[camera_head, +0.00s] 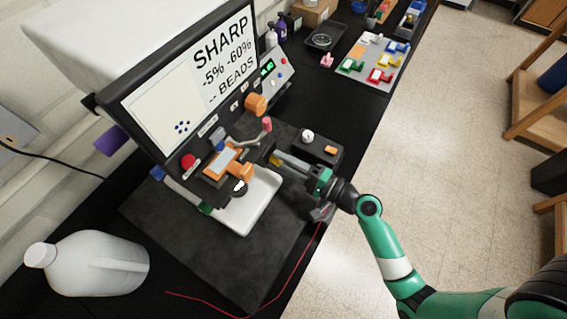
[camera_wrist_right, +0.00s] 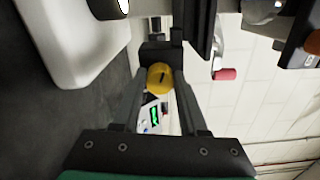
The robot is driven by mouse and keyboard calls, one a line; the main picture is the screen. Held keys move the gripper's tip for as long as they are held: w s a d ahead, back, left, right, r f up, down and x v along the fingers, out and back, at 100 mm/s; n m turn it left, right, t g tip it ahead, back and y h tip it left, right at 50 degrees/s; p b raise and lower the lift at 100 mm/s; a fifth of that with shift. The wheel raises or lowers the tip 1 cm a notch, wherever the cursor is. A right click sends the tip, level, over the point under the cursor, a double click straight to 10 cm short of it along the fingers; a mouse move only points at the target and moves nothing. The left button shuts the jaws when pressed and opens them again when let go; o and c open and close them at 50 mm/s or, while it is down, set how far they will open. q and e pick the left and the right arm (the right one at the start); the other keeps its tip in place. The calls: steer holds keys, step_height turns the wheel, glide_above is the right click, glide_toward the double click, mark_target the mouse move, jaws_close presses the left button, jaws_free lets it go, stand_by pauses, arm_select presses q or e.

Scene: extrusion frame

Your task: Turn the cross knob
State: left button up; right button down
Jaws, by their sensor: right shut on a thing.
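A round yellow knob (camera_wrist_right: 160,78) with a dark mark on its face shows between the fingers of my right gripper (camera_wrist_right: 162,85) in the right wrist view. I cannot tell a cross shape on this knob. My left gripper is not in view.
The machine's screen (camera_head: 185,85) rises behind. An orange knob (camera_head: 257,103), a pink-tipped lever (camera_head: 267,124), a black control box (camera_head: 320,146) and a white tray (camera_head: 262,207) are close to my right gripper. A white jug (camera_head: 100,263) stands at the front left.

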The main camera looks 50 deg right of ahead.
steer(key=shift+n, duration=0.5)
steer(key=shift+c, duration=2.2)
jaws_free()
steer(key=shift+s, duration=0.1)
